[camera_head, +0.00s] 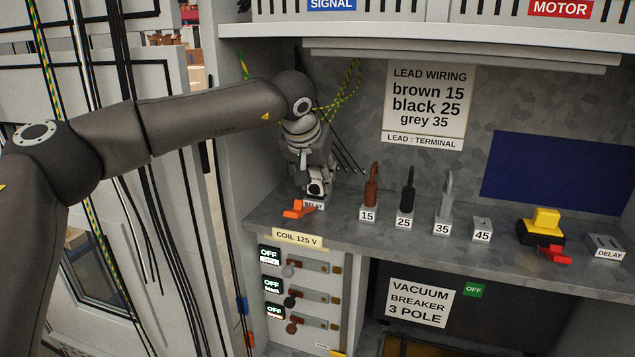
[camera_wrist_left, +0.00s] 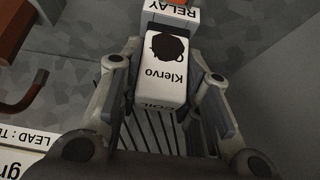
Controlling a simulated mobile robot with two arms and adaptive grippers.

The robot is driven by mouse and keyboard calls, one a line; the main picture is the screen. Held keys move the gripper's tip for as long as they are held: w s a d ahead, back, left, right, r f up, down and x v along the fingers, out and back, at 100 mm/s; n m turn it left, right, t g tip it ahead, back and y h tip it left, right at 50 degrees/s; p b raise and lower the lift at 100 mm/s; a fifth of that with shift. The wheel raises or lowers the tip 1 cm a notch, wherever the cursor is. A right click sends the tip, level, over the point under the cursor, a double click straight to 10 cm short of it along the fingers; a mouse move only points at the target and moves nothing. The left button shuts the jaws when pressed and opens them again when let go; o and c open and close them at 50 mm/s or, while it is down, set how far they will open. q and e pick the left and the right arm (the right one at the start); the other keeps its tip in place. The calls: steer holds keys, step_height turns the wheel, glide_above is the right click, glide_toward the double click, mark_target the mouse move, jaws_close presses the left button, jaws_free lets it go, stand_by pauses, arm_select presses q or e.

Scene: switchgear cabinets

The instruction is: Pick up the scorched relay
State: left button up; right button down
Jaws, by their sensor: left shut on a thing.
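The scorched relay (camera_head: 316,187) is a small white block with a dark burn mark, at the left end of the grey shelf in the head view. In the left wrist view the relay (camera_wrist_left: 158,85) shows the lettering "Klervo" and a black scorch blot. My left gripper (camera_head: 311,178) reaches down over it. In the wrist view my left gripper (camera_wrist_left: 164,65) has one finger on each side of the relay and is shut on it. The relay is at the socket labelled RELAY (camera_head: 313,205); I cannot tell whether it is seated or lifted clear. My right gripper is out of view.
An orange lever (camera_head: 298,209) lies beside the socket. Lead terminals 15 (camera_head: 368,213), 25 (camera_head: 405,220) and 35 (camera_head: 442,228) stand to the right, with leads upright. A yellow and black switch (camera_head: 541,226) and a DELAY block (camera_head: 605,247) are further right. Wires hang behind the gripper.

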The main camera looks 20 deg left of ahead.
arm_select(q)
steer(key=shift+c, duration=0.8)
